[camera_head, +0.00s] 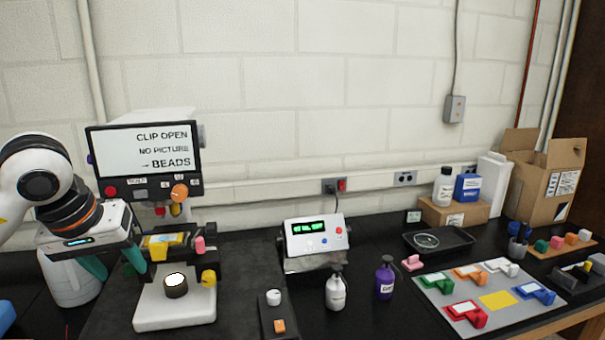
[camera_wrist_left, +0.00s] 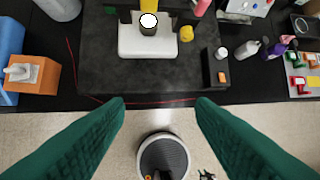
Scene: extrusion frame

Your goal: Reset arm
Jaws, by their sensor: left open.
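My left gripper (camera_wrist_left: 160,103) is open and empty in the left wrist view. Its two green fingers stand wide apart over the floor in front of the table edge. In the head view the left arm comes in from the left, and its green fingers (camera_head: 120,262) are left of a white machine base (camera_head: 175,308). A dark round cup with a white top (camera_head: 176,285) stands on that base; it also shows in the left wrist view (camera_wrist_left: 148,25). My right gripper is not in view.
A machine with a screen (camera_head: 143,150) stands behind the base. A display box (camera_head: 314,237), bottles (camera_head: 336,290), a grey mat with coloured clips (camera_head: 440,293) and a cardboard box (camera_head: 545,180) are to the right. An orange box (camera_wrist_left: 33,73) is at left in the wrist view.

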